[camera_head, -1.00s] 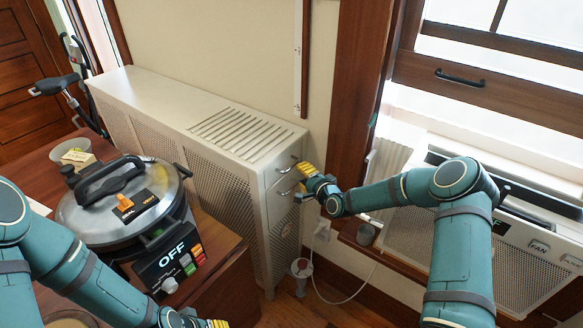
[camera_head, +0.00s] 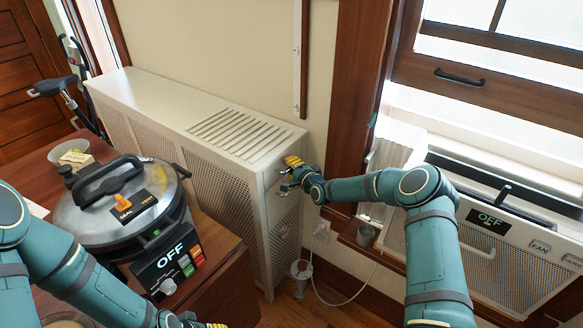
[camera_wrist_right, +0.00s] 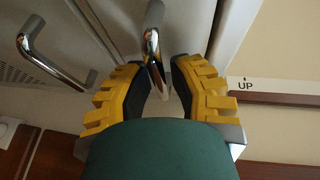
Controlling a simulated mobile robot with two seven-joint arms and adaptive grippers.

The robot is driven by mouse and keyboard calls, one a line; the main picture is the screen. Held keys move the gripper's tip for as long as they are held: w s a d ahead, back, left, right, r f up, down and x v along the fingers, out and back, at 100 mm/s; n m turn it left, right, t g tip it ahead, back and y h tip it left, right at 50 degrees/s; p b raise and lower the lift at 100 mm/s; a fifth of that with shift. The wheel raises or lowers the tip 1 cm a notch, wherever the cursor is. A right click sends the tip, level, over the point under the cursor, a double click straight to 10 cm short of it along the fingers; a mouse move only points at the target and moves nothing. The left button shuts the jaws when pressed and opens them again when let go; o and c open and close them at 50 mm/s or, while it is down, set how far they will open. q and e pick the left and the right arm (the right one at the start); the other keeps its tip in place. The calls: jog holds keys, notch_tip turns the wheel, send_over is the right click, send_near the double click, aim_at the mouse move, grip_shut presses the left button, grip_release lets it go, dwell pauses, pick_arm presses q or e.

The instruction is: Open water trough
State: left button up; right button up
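No part is labelled as a water trough. A cream metal radiator cover (camera_head: 165,105) stands along the wall, with slots in its top and chrome handles on its narrow right end. My right gripper (camera_head: 290,174) is at the upper part of that end. In the right wrist view its yellow fingers (camera_wrist_right: 160,85) stand on either side of one chrome handle (camera_wrist_right: 152,40), with a small gap at the right finger. A second chrome handle (camera_wrist_right: 55,65) is apart to the left. My left gripper (camera_head: 212,325) is mostly cut off at the bottom edge.
A round cooker (camera_head: 75,212) with an OFF display stands on the wooden table (camera_head: 225,290) at left. A window air conditioner (camera_head: 515,265) showing OFF is at right. A cord and a small floor object (camera_head: 300,270) lie below my right arm.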

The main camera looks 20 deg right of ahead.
grip_shut()
jog(key=s+d+b, duration=0.2)
jog(key=s+d, duration=0.9)
jog(key=s, duration=0.3)
jog(key=shift+s+d, duration=0.25)
jog(key=shift+s, duration=0.1)
jog(key=o, duration=0.6)
grip_release()
jog(key=shift+c, duration=0.2)
jog(key=v, duration=1.2)
